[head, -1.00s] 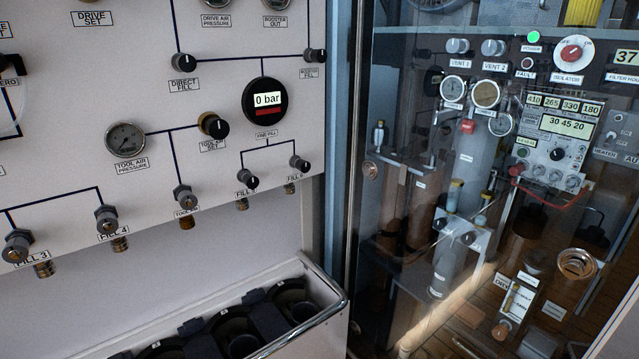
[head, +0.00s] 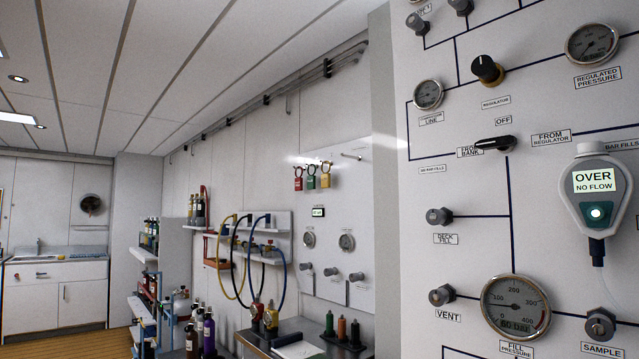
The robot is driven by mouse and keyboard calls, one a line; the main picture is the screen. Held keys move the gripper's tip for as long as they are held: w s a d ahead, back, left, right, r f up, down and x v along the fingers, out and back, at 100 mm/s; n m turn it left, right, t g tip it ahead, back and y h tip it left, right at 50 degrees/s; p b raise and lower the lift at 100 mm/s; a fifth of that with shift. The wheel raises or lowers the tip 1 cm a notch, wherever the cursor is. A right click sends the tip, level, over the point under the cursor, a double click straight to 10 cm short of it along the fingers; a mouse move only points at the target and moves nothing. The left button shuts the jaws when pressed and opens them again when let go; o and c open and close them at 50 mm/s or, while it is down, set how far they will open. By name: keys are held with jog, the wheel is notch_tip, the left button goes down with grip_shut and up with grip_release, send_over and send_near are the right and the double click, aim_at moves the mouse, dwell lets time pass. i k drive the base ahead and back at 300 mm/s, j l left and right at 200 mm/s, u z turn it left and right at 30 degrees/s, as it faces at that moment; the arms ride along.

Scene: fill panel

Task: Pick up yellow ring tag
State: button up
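Three small tags with loops on top hang in a row on the far white wall panel (head: 385,200). My gripper is not in view.
A near white panel (head: 430,270) with gauges and knobs fills the right side. Below the far panel is a bench (head: 290,328) with bottles. A shelf (head: 265,258) with yellow and blue hoses is left of it. Wooden floor (head: 110,342) shows at lower left.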

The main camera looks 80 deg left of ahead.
aim_at(325, 178)
jog(key=u, duration=2.15)
jog(key=i+j, duration=0.2)
jog(key=j+z, duration=0.05)
